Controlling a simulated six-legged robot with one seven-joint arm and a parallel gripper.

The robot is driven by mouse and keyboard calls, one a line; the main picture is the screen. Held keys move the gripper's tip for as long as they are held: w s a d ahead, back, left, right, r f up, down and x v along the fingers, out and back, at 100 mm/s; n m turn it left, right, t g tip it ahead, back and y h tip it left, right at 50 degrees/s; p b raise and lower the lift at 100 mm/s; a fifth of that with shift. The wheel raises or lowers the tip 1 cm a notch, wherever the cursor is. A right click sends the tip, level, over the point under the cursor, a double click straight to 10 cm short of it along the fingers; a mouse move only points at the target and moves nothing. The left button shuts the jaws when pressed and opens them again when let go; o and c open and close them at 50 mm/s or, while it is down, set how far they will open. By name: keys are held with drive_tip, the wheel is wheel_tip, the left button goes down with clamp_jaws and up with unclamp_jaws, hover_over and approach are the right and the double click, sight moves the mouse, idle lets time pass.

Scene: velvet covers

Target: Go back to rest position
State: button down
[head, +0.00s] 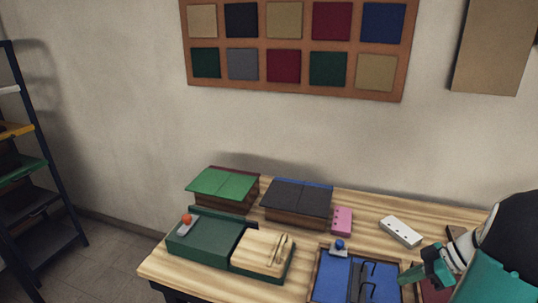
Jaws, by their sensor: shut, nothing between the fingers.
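My gripper (413,275) is teal and black and shows at the lower right. It is shut and empty. It hangs over the right part of the table, just right of a tray lined with blue (329,285). The tray holds a dark wire-like piece (362,278), and a blue-knobbed grey part (339,247) sits at its back edge. I cannot tell whether my gripper touches anything below it.
The wooden table (160,262) also bears a green-covered stack (225,184), a black-covered stack (298,198), a dark green box (205,245), a pale wooden block (259,249), a pink block (342,220) and a white strip (401,231). A shelf (35,205) stands at left.

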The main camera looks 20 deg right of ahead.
drive_tip(key=w+a+r+m+g+h, duration=0.15)
drive_tip(key=a+r, duration=0.25)
drive_tip(key=a, duration=0.5)
drive_tip(key=w+a+r+m+g+h, duration=0.15)
drive_tip(key=a+r, duration=0.25)
drive_tip(key=a, duration=0.4)
drive_tip(key=s+a+r+m+t+h, duration=0.2)
drive_tip(key=s+a+m, duration=0.1)
drive_tip(key=a, duration=0.4)
drive_tip(key=s+a+r+m+t+h, duration=0.2)
drive_tip(key=s+a+r, duration=0.1)
drive_tip(key=a, duration=0.4)
drive_tip(key=shift+s+a+m, duration=0.15)
drive_tip(key=shift+a+m, duration=0.05)
drive_tip(key=shift+m, duration=0.2)
